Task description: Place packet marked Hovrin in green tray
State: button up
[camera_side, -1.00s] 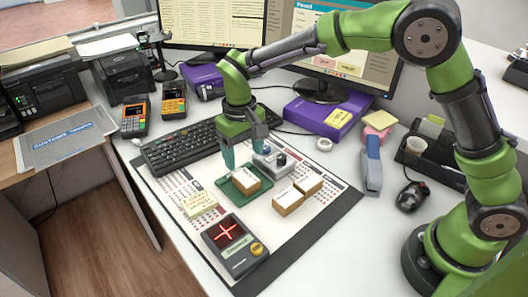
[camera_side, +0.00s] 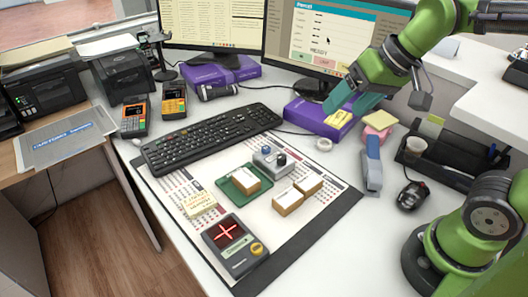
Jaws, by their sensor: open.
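The green tray (camera_side: 232,193) lies on the desk mat and holds one small brown packet with a white label (camera_side: 246,180). Two similar packets stand close together to the right of the tray: a front one (camera_side: 288,202) and a back one (camera_side: 309,187). The writing on the labels is too small to read, so I cannot tell which packet is marked Hovrin. My gripper (camera_side: 353,104) is open and empty, up near the right monitor and the purple box, away from the packets.
A grey device with knobs (camera_side: 268,160) stands behind the tray. A dark device with a lit red cross (camera_side: 235,246) is in front. A keyboard (camera_side: 215,138), purple box (camera_side: 322,118), stapler (camera_side: 372,165) and mouse (camera_side: 411,196) surround the mat. The mat's right front is clear.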

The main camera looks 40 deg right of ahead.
jog(key=shift+m+t, duration=0.4)
jog(key=shift+t, duration=0.4)
jog(key=s, duration=0.1)
jog(key=s+d+f, duration=0.1)
jog(key=s, duration=0.2)
jog(key=shift+s+d+f, duration=0.15)
jog(key=shift+s+d, duration=0.1)
jog(key=shift+d, duration=0.1)
